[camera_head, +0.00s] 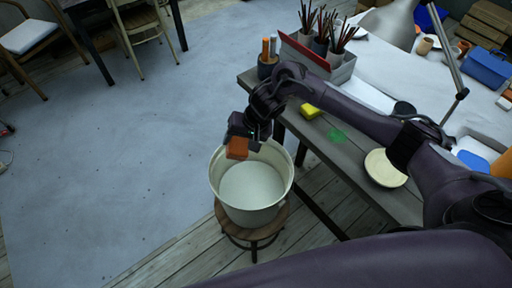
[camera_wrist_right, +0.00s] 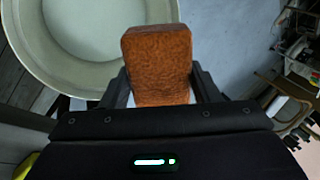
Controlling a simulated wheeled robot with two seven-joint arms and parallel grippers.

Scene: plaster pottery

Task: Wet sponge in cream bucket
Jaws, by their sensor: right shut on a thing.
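The orange-brown sponge (camera_head: 237,148) is in my right gripper (camera_head: 248,136), over the back left rim of the cream bucket. In the right wrist view the sponge (camera_wrist_right: 158,62) fills the space between the two fingers (camera_wrist_right: 160,88), which are shut on it. The cream bucket (camera_head: 270,204) stands upright on a round wooden stool (camera_head: 256,232). It shows a pale, whitish content inside. In the right wrist view the bucket's rim (camera_wrist_right: 30,68) is at the upper left, beside the sponge. My left gripper is not in view.
A grey workbench (camera_head: 350,155) to the right holds a yellow sponge (camera_head: 310,112), a cream bowl (camera_head: 384,168) and brush pots (camera_head: 320,46). My right arm reaches across it. The floor (camera_head: 110,165) left of the bucket is clear. Chairs (camera_head: 40,37) stand at the back left.

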